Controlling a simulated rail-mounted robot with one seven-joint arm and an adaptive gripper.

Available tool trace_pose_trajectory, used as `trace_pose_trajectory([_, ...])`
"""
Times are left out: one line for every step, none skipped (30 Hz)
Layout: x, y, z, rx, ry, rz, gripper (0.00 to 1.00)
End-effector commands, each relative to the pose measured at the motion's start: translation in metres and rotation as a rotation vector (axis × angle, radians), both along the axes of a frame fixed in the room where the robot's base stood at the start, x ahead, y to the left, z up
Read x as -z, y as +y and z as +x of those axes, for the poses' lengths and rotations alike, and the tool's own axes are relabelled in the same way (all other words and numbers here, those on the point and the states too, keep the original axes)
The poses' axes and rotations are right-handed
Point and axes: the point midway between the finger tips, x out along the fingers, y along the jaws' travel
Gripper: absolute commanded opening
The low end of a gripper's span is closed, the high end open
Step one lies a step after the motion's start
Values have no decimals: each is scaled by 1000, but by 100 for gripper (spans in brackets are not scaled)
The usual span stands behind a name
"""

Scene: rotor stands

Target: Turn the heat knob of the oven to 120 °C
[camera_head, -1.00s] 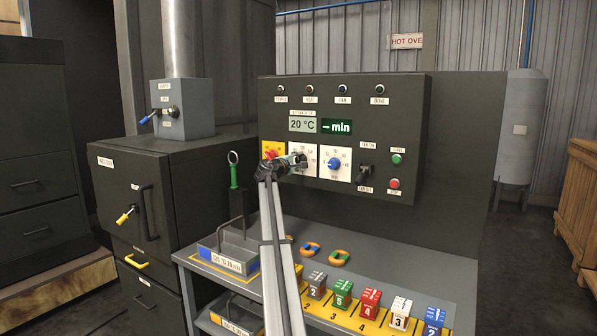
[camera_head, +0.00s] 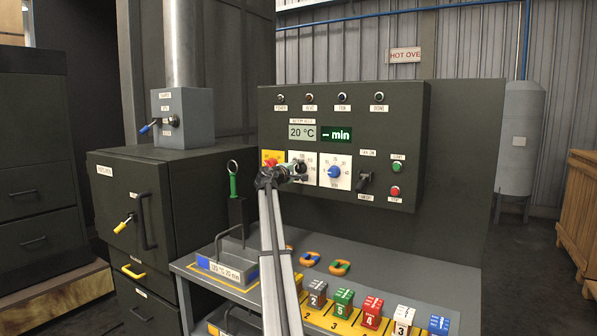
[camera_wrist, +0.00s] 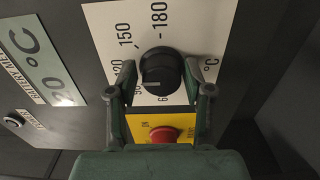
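The black heat knob (camera_wrist: 160,70) sits on a white dial plate (camera_wrist: 205,22) marked with °C numbers up to 180. Its small light mark is at the side of the low numbers; the exact setting is hard to read. My gripper (camera_wrist: 158,76) is open, with one finger on each side of the knob. Gaps seem to show between fingers and knob; contact cannot be told. The oven's temperature display (camera_head: 302,132) reads 20 °C.
A red button on a yellow plate (camera_wrist: 172,134) is close beside my fingers. A blue timer knob (camera_head: 335,171) and a black lever switch (camera_head: 364,182) are to the right on the panel. Numbered blocks (camera_head: 343,301) and a tray (camera_head: 226,268) stand on the shelf below.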

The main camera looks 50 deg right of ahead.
Motion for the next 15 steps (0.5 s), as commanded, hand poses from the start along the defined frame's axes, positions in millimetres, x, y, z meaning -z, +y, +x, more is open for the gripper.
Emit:
trace_pose_trajectory([0,0,0,1,0,0,68])
trace_pose_trajectory([0,0,0,1,0,0,68])
trace_pose_trajectory([0,0,0,1,0,1,68])
trace_pose_trajectory([0,0,0,1,0,1,68])
trace_pose_trajectory([1,0,0,1,0,1,68])
trace_pose_trajectory([1,0,0,1,0,1,68])
trace_pose_trajectory([1,0,0,1,0,1,68])
trace_pose_trajectory([1,0,0,1,0,1,68])
trace_pose_trajectory([1,0,0,1,0,2,68])
trace_pose_trajectory([1,1,0,1,0,2,68])
trace_pose_trajectory([1,1,0,1,0,2,68])
trace_pose_trajectory([1,3,-1,1,0,2,68])
trace_pose_trajectory([1,4,-1,0,0,2,68])
trace_pose_trajectory([1,6,-1,0,0,2,68])
trace_pose_trajectory([1,9,-1,0,0,2,68])
